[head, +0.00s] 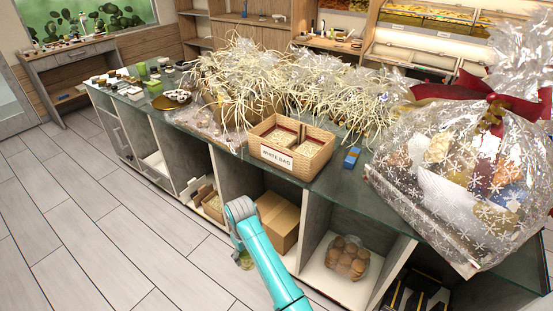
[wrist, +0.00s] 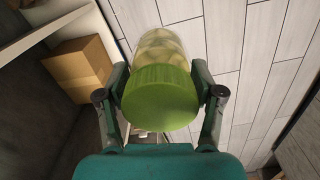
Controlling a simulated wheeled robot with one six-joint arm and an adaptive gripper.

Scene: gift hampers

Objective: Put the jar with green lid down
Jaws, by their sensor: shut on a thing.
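The jar with green lid (wrist: 160,92) is in the middle of the wrist view, its lid toward the camera and its pale clear body beyond. My gripper (wrist: 162,90) is shut on it, one finger on each side of the lid. The tiled floor lies behind the jar in that view. In the head view a small green part of the jar (head: 246,260) shows beside my teal arm, in front of the counter's open shelves. My gripper is mostly hidden behind the arm there.
The glass-topped counter (head: 345,196) carries a wicker basket (head: 310,157) labelled "WHITE BAG", straw-filled hampers (head: 250,85) and a large wrapped hamper (head: 450,170). Below, a cardboard box (head: 281,220) and a jar of round brown items (head: 347,257) stand on shelves. Floor to the left is clear.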

